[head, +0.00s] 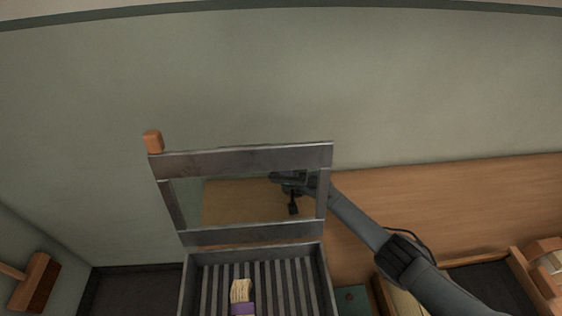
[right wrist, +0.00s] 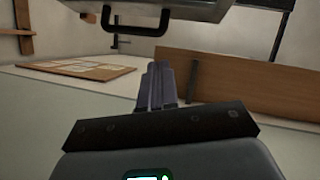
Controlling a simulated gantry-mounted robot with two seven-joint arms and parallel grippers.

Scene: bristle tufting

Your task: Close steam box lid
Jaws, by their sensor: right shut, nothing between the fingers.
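The steam box (head: 192,285) is a grey metal box with a slatted inside, at the bottom middle of the head view. Its lid (head: 235,159) stands raised at the back, a metal frame around a clear window. My right gripper (head: 284,178) shows through the window, near the lid's right side. In the right wrist view its fingers (right wrist: 158,85) are together and empty. A metal edge with a black handle (right wrist: 138,28) is above and ahead of them, apparently part of the lid. My left gripper is not in view.
A bristle bundle with a purple band (head: 242,294) lies in the box. A wooden block (head: 153,142) is at the lid's upper left corner. A wooden panel (head: 440,205) runs behind at the right, and a wooden-headed tool (head: 38,283) is at the far left.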

